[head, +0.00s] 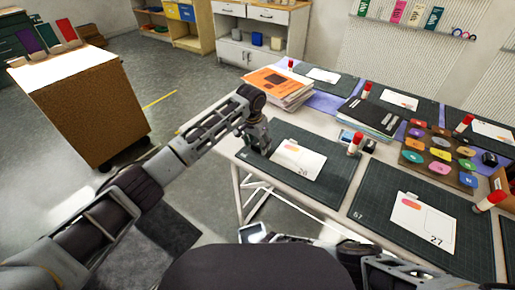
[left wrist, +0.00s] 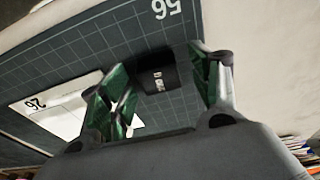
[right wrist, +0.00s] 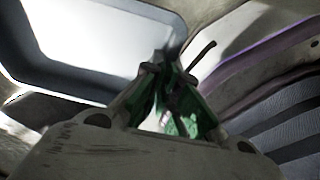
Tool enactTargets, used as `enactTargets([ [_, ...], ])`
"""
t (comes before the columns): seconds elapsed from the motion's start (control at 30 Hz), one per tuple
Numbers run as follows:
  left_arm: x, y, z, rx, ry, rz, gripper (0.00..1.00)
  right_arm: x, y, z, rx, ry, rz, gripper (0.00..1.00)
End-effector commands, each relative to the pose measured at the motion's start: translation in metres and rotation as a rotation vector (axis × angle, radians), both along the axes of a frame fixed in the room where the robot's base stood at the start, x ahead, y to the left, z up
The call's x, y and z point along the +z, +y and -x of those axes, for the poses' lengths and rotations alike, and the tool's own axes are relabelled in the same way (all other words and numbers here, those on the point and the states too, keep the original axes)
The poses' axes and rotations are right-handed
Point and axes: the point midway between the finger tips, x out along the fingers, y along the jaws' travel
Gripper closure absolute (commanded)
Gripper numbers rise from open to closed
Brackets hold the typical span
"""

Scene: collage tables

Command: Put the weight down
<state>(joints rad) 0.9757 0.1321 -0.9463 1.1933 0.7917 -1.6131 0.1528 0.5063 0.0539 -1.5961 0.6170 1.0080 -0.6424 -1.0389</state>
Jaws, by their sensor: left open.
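The weight (left wrist: 157,77), a small black block with pale lettering, is on the dark green cutting mat (left wrist: 95,40) in the left wrist view, near the printed number 56. My left gripper (left wrist: 160,75) is open, with one finger on each side of the weight. In the head view my left gripper (head: 257,148) is low over the left end of the near mat (head: 330,150), and it hides the weight. My right gripper (right wrist: 163,72) has its fingertips together in the right wrist view, with nothing clearly held.
A white card (head: 298,160) lies on the mat right of my left gripper. A red-capped glue stick (head: 355,143) and a small black block (head: 370,146) stand beyond. Orange-topped papers (head: 278,86) are stacked behind. A cork-sided cabinet (head: 95,110) stands left.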

Motion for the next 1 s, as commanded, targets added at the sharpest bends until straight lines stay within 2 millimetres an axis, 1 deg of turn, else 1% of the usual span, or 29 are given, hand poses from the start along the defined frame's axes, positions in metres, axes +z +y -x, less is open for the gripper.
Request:
enactTargets([
  [0.43, -0.0004, -0.0002, 0.0001, 0.0, 0.0, 0.0, 0.38, 0.0002, 0.0002, -0.0002, 0.0, -0.001, 0.0, 1.0],
  [0.47, -0.0004, -0.0002, 0.0001, 0.0, 0.0, 0.0, 0.4, 0.0002, 0.0002, -0.0002, 0.0, 0.0, 0.0, 1.0],
  [0.9, -0.0003, -0.0002, -0.0001, 0.0, 0.0, 0.0, 0.96, 0.0002, 0.0002, -0.0002, 0.0, 0.0, 0.0, 1.0],
  [0.93, 0.0005, -0.0003, -0.0003, 0.0, -0.001, 0.001, 0.96, 0.0002, 0.0002, -0.0002, 0.0, 0.0, 0.0, 1.0],
  [0.97, 0.0005, -0.0003, -0.0003, 0.0, -0.001, 0.001, 1.0, 0.0002, 0.0002, -0.0002, 0.0, 0.0, 0.0, 1.0],
  [1.0, 0.0005, -0.0003, -0.0003, 0.0, -0.001, 0.001, 1.0, 0.0002, 0.0002, -0.0002, 0.0, 0.0, 0.0, 1.0],
])
